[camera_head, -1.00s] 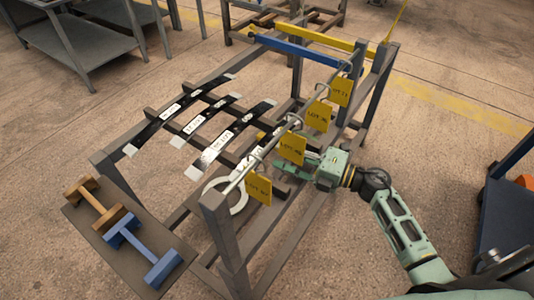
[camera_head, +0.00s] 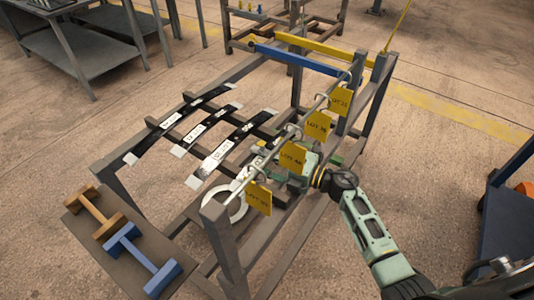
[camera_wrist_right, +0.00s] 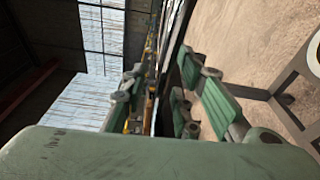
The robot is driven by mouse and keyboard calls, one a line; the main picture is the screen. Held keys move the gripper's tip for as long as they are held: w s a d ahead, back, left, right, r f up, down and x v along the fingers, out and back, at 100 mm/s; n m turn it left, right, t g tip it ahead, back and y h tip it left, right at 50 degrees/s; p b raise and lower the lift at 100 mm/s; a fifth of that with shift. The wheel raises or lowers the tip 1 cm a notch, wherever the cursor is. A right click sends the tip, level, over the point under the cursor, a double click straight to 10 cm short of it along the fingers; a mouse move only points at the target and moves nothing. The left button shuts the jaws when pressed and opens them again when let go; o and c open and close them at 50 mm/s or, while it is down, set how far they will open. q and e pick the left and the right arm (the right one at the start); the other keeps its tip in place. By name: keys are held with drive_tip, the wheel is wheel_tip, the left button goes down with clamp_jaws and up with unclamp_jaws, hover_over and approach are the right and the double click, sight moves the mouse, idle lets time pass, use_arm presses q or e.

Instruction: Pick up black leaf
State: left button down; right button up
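Black leaves with white ends and white labels lie side by side across the rack's bars in the head view: a far one (camera_head: 180,117), a middle one (camera_head: 208,122) and a near, wider one (camera_head: 240,136). My right gripper (camera_head: 283,160) is inside the rack's right side, partly hidden behind the yellow tags. In the right wrist view its green fingers (camera_wrist_right: 159,105) are apart, with a dark narrow strip between them. I cannot tell if that strip is a leaf, and no grip on it shows. My left gripper is not in view.
Yellow lot tags (camera_head: 292,158) hang from the rack's right rail, close to my right gripper. A pale ring (camera_head: 238,207) is at the rack's near end. A side shelf (camera_head: 100,252) carries a brown piece (camera_head: 97,212) and a blue piece (camera_head: 143,260). A blue bar (camera_head: 295,60) crosses the far end.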

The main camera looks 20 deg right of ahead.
clamp_jaws()
idle(0.6)
